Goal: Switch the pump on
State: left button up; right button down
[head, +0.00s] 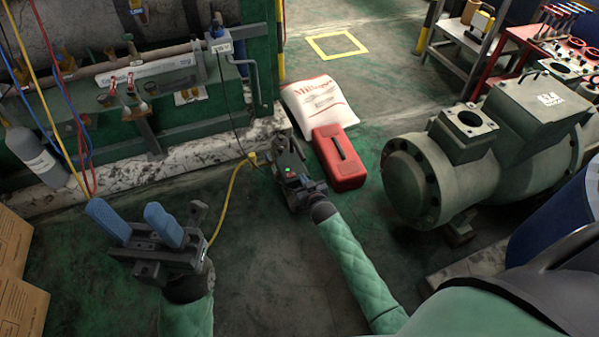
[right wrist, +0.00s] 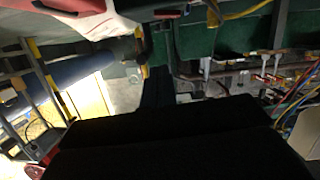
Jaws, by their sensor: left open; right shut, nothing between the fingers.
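No thing is clearly marked as the pump, and I make out no switch. A large grey-green machine (head: 500,140) with flanged ends lies on the floor at the right of the head view. My right gripper (head: 281,142) is shut and empty, low in front of the green frame and left of the red case. A small green light and a red mark show on the dark parts there.
A red case (head: 340,158) and a white printed sack (head: 320,103) lie beside my right gripper. A yellow cable (head: 229,190) runs across the floor between the grippers. A green frame (head: 262,55) with pipes and gauges stands at left. Cardboard boxes (head: 18,305) stand at lower left.

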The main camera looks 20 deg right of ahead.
jog(key=shift+v, duration=1.25)
jog(key=shift+d, duration=0.1)
